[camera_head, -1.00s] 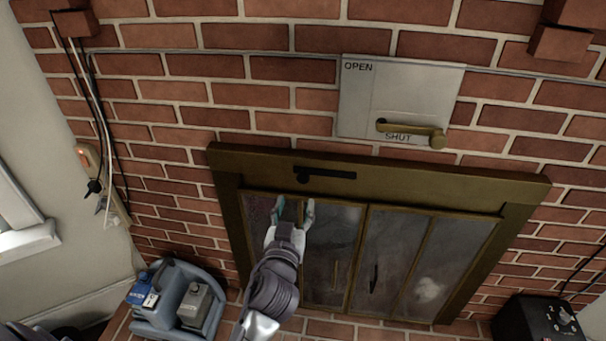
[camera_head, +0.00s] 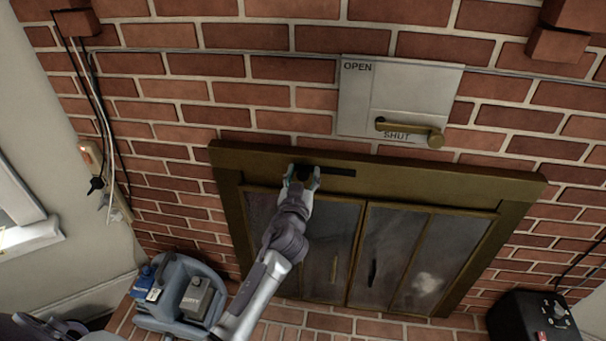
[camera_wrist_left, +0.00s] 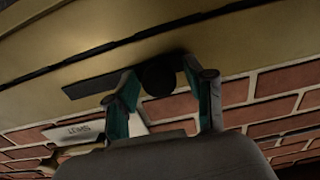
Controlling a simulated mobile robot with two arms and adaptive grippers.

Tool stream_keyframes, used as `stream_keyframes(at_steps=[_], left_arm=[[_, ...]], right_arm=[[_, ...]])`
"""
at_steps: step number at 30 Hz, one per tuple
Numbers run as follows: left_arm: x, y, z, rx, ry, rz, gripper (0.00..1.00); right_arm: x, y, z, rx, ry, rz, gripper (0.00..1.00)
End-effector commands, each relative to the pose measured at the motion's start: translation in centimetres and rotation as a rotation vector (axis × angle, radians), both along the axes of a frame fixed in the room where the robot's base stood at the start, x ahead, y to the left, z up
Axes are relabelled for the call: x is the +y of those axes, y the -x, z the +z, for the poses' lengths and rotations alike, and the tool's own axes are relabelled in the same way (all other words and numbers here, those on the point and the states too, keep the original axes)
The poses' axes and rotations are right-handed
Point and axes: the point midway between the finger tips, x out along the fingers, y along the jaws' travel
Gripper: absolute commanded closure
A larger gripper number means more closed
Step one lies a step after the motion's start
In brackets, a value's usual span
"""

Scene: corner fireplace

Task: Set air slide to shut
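The air slide is a dark slot (camera_head: 338,171) with a round black knob at its left end, set in the brass top rail of the fireplace door frame. My left gripper (camera_head: 303,175) is at this knob, with its fingers pointing up at the rail. In the left wrist view the black knob (camera_wrist_left: 159,79) sits between the two spread fingers of the gripper (camera_wrist_left: 163,88), with small gaps beside it. The slot (camera_wrist_left: 90,82) runs away to the left there. The head view mostly hides the knob behind the gripper. My right gripper is not in view.
A grey plate (camera_head: 389,88) marked OPEN and SHUT, with a brass lever (camera_head: 412,130) beside SHUT, is on the brick above. Glass doors (camera_head: 393,258) are below. A blue-grey caddy (camera_head: 175,315) stands lower left; a black box (camera_head: 530,320) stands lower right.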

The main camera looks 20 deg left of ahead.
Motion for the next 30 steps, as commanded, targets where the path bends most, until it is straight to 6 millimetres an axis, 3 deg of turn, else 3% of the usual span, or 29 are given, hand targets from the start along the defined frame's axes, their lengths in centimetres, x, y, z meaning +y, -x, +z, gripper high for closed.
stream_keyframes(at_steps=[1,9,17,24,30], left_arm=[[0.0,0.0,0.0,0.000,0.000,0.000,0.59],[0.0,0.0,0.0,0.000,0.000,0.000,1.00],[0.3,0.1,0.0,0.001,0.000,0.000,1.00],[4.6,1.1,0.1,0.002,-0.001,0.002,1.00],[6.4,1.4,0.1,-0.001,0.000,0.001,1.00]], right_arm=[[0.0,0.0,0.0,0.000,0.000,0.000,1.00],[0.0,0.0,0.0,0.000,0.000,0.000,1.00],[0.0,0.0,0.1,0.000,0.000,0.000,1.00],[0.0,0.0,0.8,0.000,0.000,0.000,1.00],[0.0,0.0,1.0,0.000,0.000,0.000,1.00]])
